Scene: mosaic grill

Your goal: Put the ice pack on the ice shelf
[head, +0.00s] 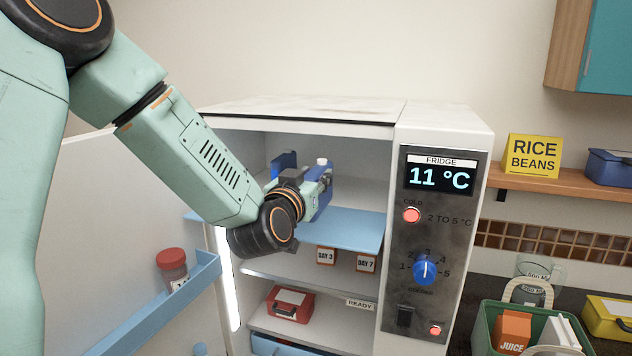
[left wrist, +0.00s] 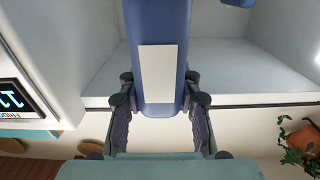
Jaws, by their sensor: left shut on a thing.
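My left gripper (head: 318,184) is inside the upper part of the open fridge, shut on the ice pack (head: 322,204), a blue block with a white cap. In the left wrist view the ice pack (left wrist: 160,25) sits between the two fingers (left wrist: 158,120), with a white label on its face. It is above the light-blue upper shelf (head: 355,228); I cannot tell whether it touches it. No label marks this as the ice shelf. A second blue piece (head: 284,160) shows behind my gripper, partly hidden. My right gripper is not in view.
The fridge door (head: 90,190) stands open at left, with a red-capped jar (head: 172,268) in its rack. Labelled containers (head: 326,257) and a red box (head: 290,304) sit on lower shelves. The control panel (head: 425,215) reads 11 °C. A green crate (head: 490,330) stands at right.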

